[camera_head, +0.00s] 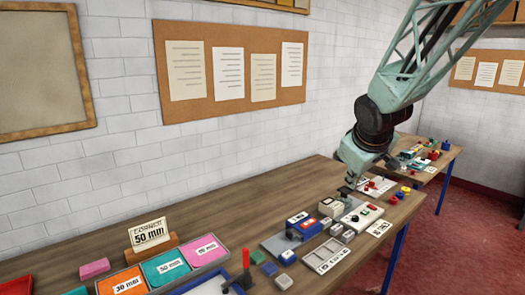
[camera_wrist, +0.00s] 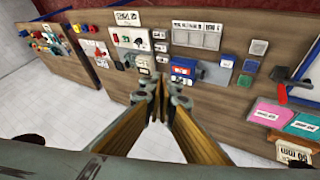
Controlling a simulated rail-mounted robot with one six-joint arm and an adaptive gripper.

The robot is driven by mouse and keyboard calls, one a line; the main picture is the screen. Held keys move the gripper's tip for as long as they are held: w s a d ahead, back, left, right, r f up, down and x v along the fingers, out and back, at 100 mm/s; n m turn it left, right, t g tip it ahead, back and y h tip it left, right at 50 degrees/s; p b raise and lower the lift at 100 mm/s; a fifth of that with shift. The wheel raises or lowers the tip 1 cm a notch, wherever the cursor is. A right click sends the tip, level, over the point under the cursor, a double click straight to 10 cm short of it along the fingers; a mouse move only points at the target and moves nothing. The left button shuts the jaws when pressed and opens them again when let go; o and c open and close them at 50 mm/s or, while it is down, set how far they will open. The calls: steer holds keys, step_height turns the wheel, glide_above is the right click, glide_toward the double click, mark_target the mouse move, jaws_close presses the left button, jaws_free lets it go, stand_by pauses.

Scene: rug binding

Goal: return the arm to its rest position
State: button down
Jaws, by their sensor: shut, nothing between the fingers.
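My green arm reaches down from the top right of the head view. My gripper (camera_head: 349,188) is at its lower end, over the right part of the wooden bench (camera_head: 250,218), beside the small devices there. In the wrist view my gripper (camera_wrist: 160,85) shows at the centre with its fingers shut. Nothing is seen held between them. The bench (camera_wrist: 120,85) and its devices lie beyond the fingers in that view. I cannot tell the exact gap between fingertips and bench.
A blue device (camera_head: 304,225), a white button panel (camera_head: 362,216) and a slotted plate (camera_head: 327,255) lie near my gripper. Coloured trays (camera_head: 203,250) and a "50 mm" sign (camera_head: 149,235) stand left. A second table (camera_head: 440,158) is behind right. The brick wall borders the bench.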

steer(key=s+a+m+g+b, duration=0.1)
steer(key=s+a+m+b, duration=0.1)
steer(key=s, duration=2.2)
steer(key=s+a+m+g+y+b, duration=0.1)
steer(key=s+a+m+g+b, duration=0.1)
steer(key=s, duration=2.2)
steer(key=a+m+b, duration=0.1)
steer(key=a+m, duration=0.1)
steer(key=a, duration=0.1)
steer(key=shift+s+f+b, duration=0.15)
steer(key=shift+f+b, duration=0.15)
steer(key=shift+b, duration=0.05)
steer(key=shift+d, duration=0.1)
